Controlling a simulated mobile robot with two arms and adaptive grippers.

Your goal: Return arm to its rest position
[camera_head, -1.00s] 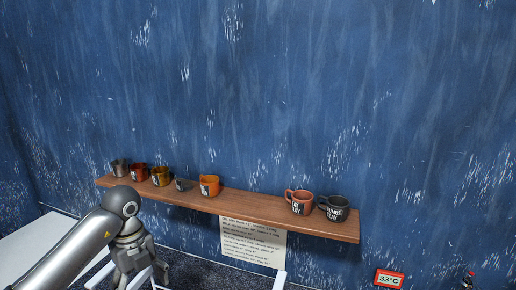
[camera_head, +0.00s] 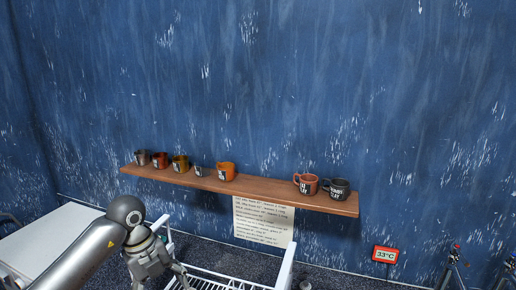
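My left arm enters from the lower left in the head view. Its gripper (camera_head: 158,270) hangs down low in the picture, in front of a white wire rack and well below the shelf. Its fingers are partly cut off by the bottom edge, and I cannot tell whether they are open or shut. No held object shows at it. My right arm and gripper are not in view.
A wooden shelf (camera_head: 262,190) on the blue wall bears several mugs, including an orange mug (camera_head: 226,172), a reddish mug (camera_head: 306,184) and a black mug (camera_head: 341,188). Below are a paper sheet (camera_head: 263,222), a red-framed display (camera_head: 385,254), a white tabletop (camera_head: 50,245) and a white wire rack (camera_head: 235,281).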

